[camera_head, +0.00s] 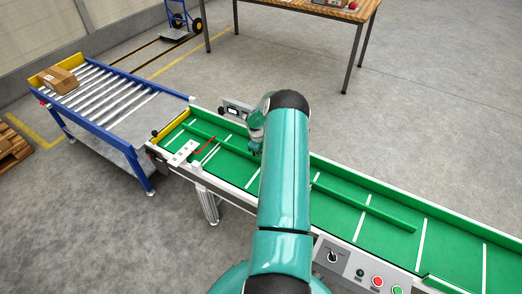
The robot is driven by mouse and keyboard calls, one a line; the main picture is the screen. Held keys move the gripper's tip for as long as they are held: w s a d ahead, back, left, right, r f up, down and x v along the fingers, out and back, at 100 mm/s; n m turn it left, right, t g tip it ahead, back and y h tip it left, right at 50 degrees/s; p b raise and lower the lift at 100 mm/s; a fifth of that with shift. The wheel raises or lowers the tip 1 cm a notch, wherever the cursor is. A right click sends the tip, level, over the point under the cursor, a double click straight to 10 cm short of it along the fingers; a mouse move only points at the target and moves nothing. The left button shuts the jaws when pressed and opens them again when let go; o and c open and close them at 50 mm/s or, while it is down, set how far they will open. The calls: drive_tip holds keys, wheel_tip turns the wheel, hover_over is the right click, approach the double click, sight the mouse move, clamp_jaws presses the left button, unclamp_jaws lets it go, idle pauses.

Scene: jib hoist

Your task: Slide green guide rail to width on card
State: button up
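The green guide rail (376,211) is a long bar lying lengthwise over the green conveyor belt (345,215). Its middle is hidden behind my teal arm, and its far part (206,134) shows to the left of the arm. A white card or plate (182,153) with small dark marks sits at the conveyor's near left edge. A thin red piece (205,146) lies beside it over the belt. My gripper (255,152) points down over the belt, close to the rail, partly hidden by my arm. I cannot tell whether it touches the rail or whether its fingers are open.
A control panel (350,268) with a knob and coloured buttons is on the conveyor's near side. A blue-framed roller table (110,88) with a cardboard box (60,80) stands at left. A wooden-topped table (335,10) stands at the back. Grey floor (440,100) is clear at right.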

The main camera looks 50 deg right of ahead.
wheel_tip(320, 180, up, 14)
drive_tip(key=a, duration=0.2)
drive_tip(key=shift+s+a+f, duration=0.15)
drive_tip(key=shift+a+f, duration=0.1)
drive_tip(key=shift+a, duration=0.05)
idle(0.4)
drive_tip(key=w+a+r+t+h, duration=0.1)
drive_tip(key=w+a+r, duration=0.1)
drive_tip(key=a+r, duration=1.05)
drive_tip(key=w+a+r+t, duration=0.1)
drive_tip(key=w+a+r, duration=0.1)
drive_tip(key=a+r, duration=1.05)
drive_tip(key=s+a+r+t, duration=0.1)
drive_tip(key=s+a+r, duration=0.3)
drive_tip(key=a, duration=0.4)
drive_tip(key=s+a+r+t, duration=0.1)
drive_tip(key=s+a+r, duration=0.2)
drive_tip(key=a, duration=0.4)
drive_tip(key=s+a+m+t+y, duration=0.1)
drive_tip(key=s+a+y, duration=0.2)
drive_tip(key=s+a, duration=0.8)
drive_tip(key=shift+s+r, duration=0.4)
drive_tip(key=shift+s, duration=0.15)
